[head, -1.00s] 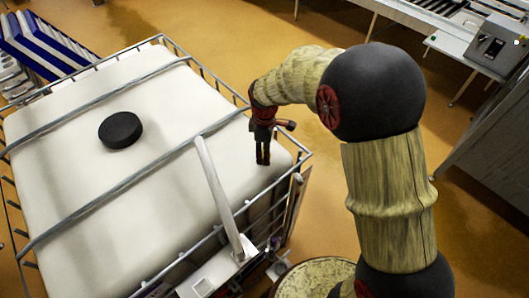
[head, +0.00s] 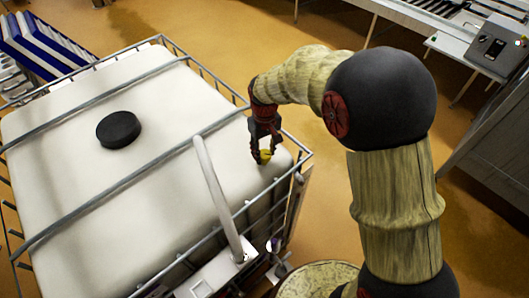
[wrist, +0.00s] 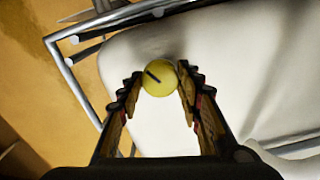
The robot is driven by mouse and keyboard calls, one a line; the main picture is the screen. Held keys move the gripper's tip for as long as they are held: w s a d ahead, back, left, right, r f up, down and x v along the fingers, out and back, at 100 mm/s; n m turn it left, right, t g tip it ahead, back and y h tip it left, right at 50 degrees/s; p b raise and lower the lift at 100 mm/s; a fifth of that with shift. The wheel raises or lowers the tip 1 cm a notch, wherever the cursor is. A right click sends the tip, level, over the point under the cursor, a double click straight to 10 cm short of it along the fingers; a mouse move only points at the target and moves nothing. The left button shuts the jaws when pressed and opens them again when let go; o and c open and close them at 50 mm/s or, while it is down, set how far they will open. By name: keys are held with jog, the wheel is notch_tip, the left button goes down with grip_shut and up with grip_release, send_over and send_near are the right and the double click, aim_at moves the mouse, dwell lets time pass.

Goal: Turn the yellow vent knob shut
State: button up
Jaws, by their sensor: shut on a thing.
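The yellow vent knob (wrist: 160,79) sits on the top of the white tank (wrist: 140,125), near a corner. It is round, with a dark line across its face. My gripper (wrist: 157,88) is shut on the knob, with one finger on each side of it in the wrist view. In the head view a small part of the yellow knob (head: 264,155) shows at the fingertips of my gripper (head: 263,151), and the rest is hidden by the fingers. The dark line runs slanted in the wrist view.
A grey metal cage (head: 180,140) surrounds the tank, with bars over its top. A black round cap (head: 119,129) lies mid-top. Blue-edged stacked trays (head: 40,45) are at the far left; a control box (head: 497,47) is at right.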

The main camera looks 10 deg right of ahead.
aim_at(264, 153)
jog(key=m, duration=0.6)
jog(key=shift+b, duration=0.35)
jog(key=shift+m, duration=0.3)
jog(key=o, duration=1.1)
jog(key=shift+c, duration=0.2)
jog(key=shift+o, duration=0.5)
notch_tip(264, 153, up, 12)
jog(key=shift+w, duration=0.1)
